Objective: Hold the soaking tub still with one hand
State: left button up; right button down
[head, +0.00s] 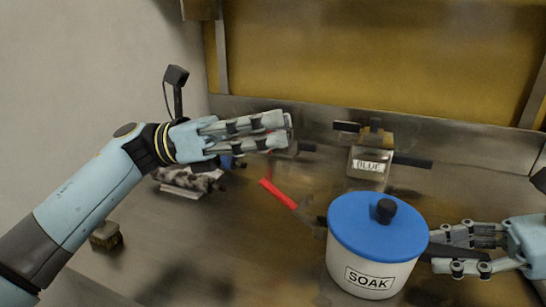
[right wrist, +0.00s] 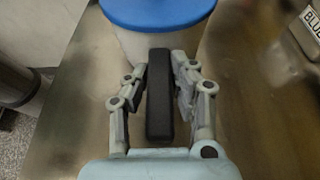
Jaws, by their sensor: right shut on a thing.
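The soaking tub (head: 345,245) is a white round pot labelled SOAK, upright on the metal bench. Its blue lid (head: 360,222) with a black knob is on. The tub's lower wall (right wrist: 150,45) and lid edge show in the right wrist view. A black bar handle (right wrist: 159,95) sticks out from the tub. My right gripper (right wrist: 160,78) is shut on this handle, one finger on each side. My left gripper (head: 287,130) is above the bench, left of the tub and apart from it. Its fingers are spread with a gap between them; no held thing shows.
A small container labelled BLUE (head: 358,170) with dark side handles stands behind the tub. A red-handled tool (head: 280,194) lies left of the tub. A brown brush-like block (head: 105,236) and a spotted cloth-like thing (head: 187,180) lie further left. The front middle bench looks clear.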

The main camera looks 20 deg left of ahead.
pick_arm(q)
jog(key=shift+r, duration=0.5)
